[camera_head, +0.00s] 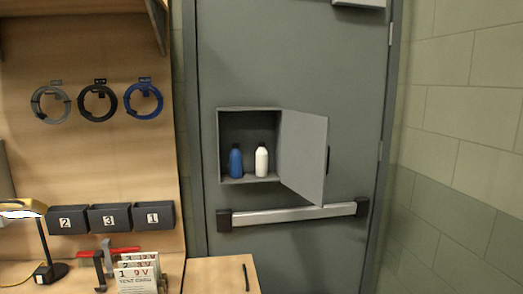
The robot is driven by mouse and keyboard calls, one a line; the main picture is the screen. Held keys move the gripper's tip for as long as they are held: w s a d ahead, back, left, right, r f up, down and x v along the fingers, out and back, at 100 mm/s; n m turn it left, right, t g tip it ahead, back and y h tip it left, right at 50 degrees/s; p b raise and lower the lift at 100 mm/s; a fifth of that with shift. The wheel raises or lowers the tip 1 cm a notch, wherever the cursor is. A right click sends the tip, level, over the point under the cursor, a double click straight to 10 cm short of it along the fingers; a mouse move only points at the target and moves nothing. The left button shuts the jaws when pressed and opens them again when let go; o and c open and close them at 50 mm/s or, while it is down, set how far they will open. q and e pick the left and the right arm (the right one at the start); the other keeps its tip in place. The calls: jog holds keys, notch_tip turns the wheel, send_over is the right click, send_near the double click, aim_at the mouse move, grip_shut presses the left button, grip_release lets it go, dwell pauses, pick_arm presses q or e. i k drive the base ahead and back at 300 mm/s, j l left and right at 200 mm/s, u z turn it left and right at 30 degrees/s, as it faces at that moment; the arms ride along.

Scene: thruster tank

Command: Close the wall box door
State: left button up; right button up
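The wall box (249,111) is a grey open-fronted box on the dark grey-green door panel behind it. Its grey door (303,150) is hinged on the right side of the opening and stands open, swung out to the right. A dark handle (327,160) is on the door's free right edge. Inside the box stand a blue bottle (235,162) and a white bottle (262,161), both upright. Neither of my grippers is in view.
A silver push bar (290,215) runs just below the wall box. A wooden cabinet (220,275) stands low in front. At left are a lamp (42,245), numbered bins (110,218), hanging rings (97,103) and cards (140,275). Space right of the box door looks clear.

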aim_at(305, 159)
jog(key=i+l+u, duration=0.3)
jog(key=i+u, duration=0.15)
jog(key=i, duration=0.2)
jog(key=i+l+u, duration=0.4)
jog(key=i+l, duration=0.15)
jog(key=i+l+u, duration=0.25)
jog(key=l, duration=0.9)
jog(key=l+u, duration=0.25)
jog(key=l, duration=0.85)
